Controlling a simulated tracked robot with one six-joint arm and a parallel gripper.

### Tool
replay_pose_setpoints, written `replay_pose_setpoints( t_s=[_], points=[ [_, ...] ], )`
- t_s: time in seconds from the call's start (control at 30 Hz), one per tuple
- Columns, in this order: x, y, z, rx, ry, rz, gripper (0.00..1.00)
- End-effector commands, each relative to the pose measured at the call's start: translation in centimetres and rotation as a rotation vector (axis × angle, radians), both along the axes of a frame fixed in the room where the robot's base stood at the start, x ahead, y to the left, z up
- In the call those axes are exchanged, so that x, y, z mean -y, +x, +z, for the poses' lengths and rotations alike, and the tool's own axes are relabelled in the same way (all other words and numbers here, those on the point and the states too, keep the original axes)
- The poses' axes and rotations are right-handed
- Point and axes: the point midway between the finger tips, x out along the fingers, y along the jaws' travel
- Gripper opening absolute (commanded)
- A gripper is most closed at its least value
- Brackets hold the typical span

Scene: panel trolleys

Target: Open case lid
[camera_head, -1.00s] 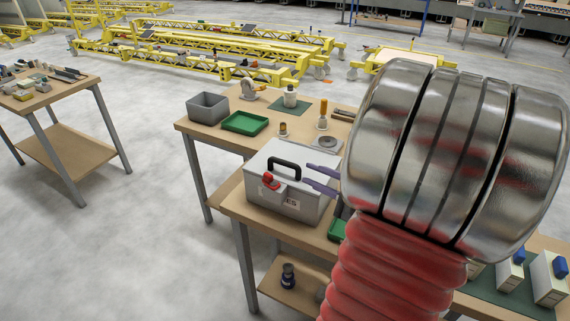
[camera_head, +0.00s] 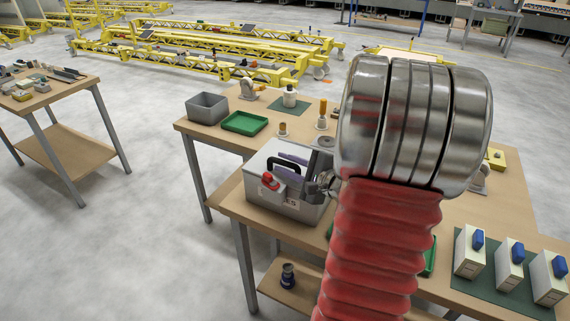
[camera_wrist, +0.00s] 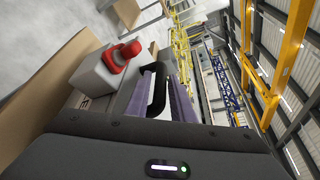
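The case (camera_head: 290,205) is a grey box with a pale lid (camera_head: 262,160), standing on the near wooden bench. The lid looks closed. A black handle (camera_head: 284,164) arches over the lid, and a red knob (camera_head: 269,181) sits on a grey block at the front. My gripper (camera_head: 287,171) is over the lid with its purple fingers apart on either side of the handle. In the wrist view the handle (camera_wrist: 158,92) runs between the fingers, and the red knob (camera_wrist: 122,56) is to the left. I cannot tell whether a finger touches the handle.
A grey bin (camera_head: 207,107) and a green tray (camera_head: 245,123) stand behind the case. White units with blue tops (camera_head: 509,262) are on a green mat at the right. My arm hides part of the bench.

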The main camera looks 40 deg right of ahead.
Motion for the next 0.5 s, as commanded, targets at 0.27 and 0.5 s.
replay_pose_setpoints(
  t_s=[0.27, 0.5],
  points=[
    [0.0, 0.35, -0.08, 0.0, 0.0, 0.0, 0.22],
    [-0.08, 0.38, -0.07, 0.0, 0.0, 0.001, 0.1]
  ],
)
